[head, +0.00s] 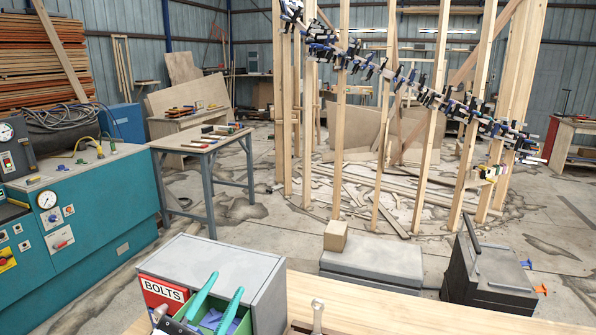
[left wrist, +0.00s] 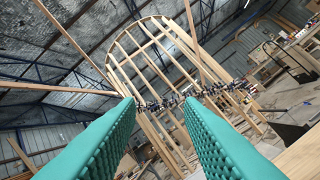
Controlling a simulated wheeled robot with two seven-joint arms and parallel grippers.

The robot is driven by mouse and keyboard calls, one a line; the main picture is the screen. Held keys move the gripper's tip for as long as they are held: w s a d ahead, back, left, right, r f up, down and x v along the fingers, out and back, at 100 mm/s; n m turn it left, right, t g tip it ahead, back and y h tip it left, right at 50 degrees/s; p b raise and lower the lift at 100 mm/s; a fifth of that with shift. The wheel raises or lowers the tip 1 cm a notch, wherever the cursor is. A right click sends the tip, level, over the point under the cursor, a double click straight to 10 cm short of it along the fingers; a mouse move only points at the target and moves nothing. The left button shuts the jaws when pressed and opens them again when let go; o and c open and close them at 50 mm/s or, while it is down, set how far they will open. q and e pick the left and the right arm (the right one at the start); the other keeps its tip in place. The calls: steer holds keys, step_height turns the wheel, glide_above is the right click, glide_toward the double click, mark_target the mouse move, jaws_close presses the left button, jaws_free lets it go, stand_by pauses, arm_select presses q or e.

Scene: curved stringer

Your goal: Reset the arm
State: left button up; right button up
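My left gripper (head: 226,283) is at the bottom of the head view, in front of the grey bolts cabinet (head: 225,263). Its two teal fingers are apart with nothing between them. In the left wrist view, the left gripper (left wrist: 160,101) points up and out toward the timber frame (left wrist: 150,50) and roof, its ribbed fingers wide apart. The curved stringer (head: 400,82), lined with many clamps, runs across upright posts at the back. My right gripper is not in view.
The cabinet has a red BOLTS label (head: 163,294) and a green drawer (head: 212,320), partly hidden by my fingers. A wooden bench top (head: 350,306) lies at the front. A grey chest (head: 371,268) with a wooden block (head: 336,235) and a black case (head: 490,272) stand beyond it.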

arm_select(q)
steer(key=a+f+n+g+y, duration=0.2)
steer(key=a+f+n+y, duration=0.15)
steer(key=f, duration=0.25)
steer(key=a+f+n+g+y, duration=0.2)
steer(key=a+f+n+y, duration=0.15)
steer(key=f+y, duration=0.2)
steer(key=s+a+f+n+g, duration=0.2)
steer(key=s+f+n+g, duration=0.2)
steer(key=s+f+g, duration=1.25)
steer(key=s+f+t+b, duration=0.1)
steer(key=s+f, duration=0.1)
steer(key=f, duration=1.3)
steer(key=s+f+t, duration=0.1)
steer(key=s+f, duration=0.2)
steer(key=f, duration=1.2)
steer(key=s+a+f+g+b, duration=0.1)
steer(key=s+a+f, duration=0.2)
steer(key=s+f, duration=1.4)
steer(key=shift+f+y+b, duration=0.35)
steer(key=shift+f+y, duration=0.05)
steer(key=shift+f, duration=0.55)
